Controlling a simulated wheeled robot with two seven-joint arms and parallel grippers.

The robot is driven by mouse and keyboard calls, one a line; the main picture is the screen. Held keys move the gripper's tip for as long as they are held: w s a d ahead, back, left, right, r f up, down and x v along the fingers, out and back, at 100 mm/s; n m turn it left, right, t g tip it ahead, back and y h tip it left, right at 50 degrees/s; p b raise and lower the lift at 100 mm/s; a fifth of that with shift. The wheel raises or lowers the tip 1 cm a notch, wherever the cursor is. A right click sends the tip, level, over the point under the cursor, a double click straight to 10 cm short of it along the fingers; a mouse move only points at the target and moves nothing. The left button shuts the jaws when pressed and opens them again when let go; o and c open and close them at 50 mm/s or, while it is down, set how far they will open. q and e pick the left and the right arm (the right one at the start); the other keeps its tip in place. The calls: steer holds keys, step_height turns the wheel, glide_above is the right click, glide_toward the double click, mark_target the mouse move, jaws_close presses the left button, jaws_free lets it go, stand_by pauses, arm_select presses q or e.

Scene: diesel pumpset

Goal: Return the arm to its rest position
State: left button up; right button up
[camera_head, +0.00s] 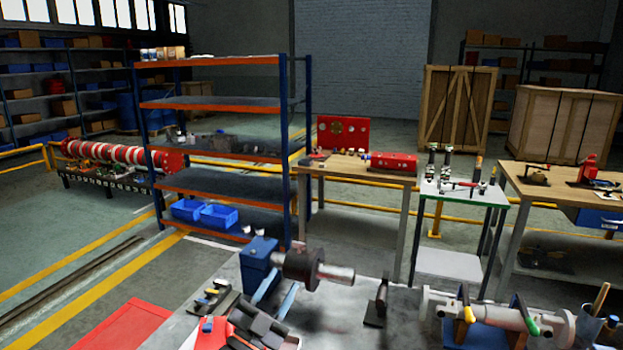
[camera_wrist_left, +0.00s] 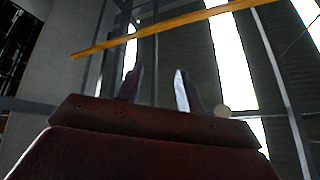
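My left gripper (camera_wrist_left: 157,88) shows in the left wrist view as a dark red body with two dark fingers standing apart. Nothing is between the fingers. Behind them are bright windows, a yellow beam and dark wall panels, so the gripper faces upward and away from the benches. In the head view, a dark blocky shape with red parts is at the bottom, left of centre; I cannot tell clearly where the gripper's fingers are there. My right gripper shows in neither view.
A grey bench fills the lower middle, with a dark cylinder on a shiny shaft (camera_head: 303,266), a blue block (camera_head: 258,256) and a metal shaft assembly (camera_head: 492,314). A red panel (camera_head: 125,326) is at lower left. A blue-orange shelf (camera_head: 225,183) stands behind.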

arm_select(q)
steer(key=s+a+f+n+g+y, duration=0.1)
steer(key=s+a+f+n+y, duration=0.1)
steer(key=a+f+n+y, duration=0.2)
steer(key=s+a+f+n+g+y, duration=0.2)
steer(key=a+f+n+y, duration=0.1)
steer(key=f, duration=0.6)
steer(key=s+a+f+n+g+y, duration=0.2)
steer(key=a+f+n+y, duration=0.2)
steer(key=a+f+y, duration=0.1)
step_height(320, 180, down, 2)
steer(key=shift+f+n+y, duration=0.25)
steer(key=shift+n+y, duration=0.05)
steer(key=shift+y, duration=0.4)
steer(key=s+a+f+g, duration=0.2)
steer(key=s+f+g, duration=0.5)
steer(key=s, duration=0.5)
steer(key=s+a+f+g, duration=0.1)
steer(key=s+f+g, duration=0.3)
steer(key=s+f, duration=0.6)
steer(key=s+d+f+g, duration=0.1)
steer(key=s+d+f, duration=0.1)
steer(key=f, duration=1.4)
steer(key=s+d+f+g, duration=0.1)
steer(key=s+d+f, duration=0.1)
steer(key=f, duration=1.4)
steer(key=shift+s+d+f+n+h, duration=0.15)
steer(key=shift+s+d+n+h, duration=0.05)
steer(key=shift+s+n+h, duration=0.2)
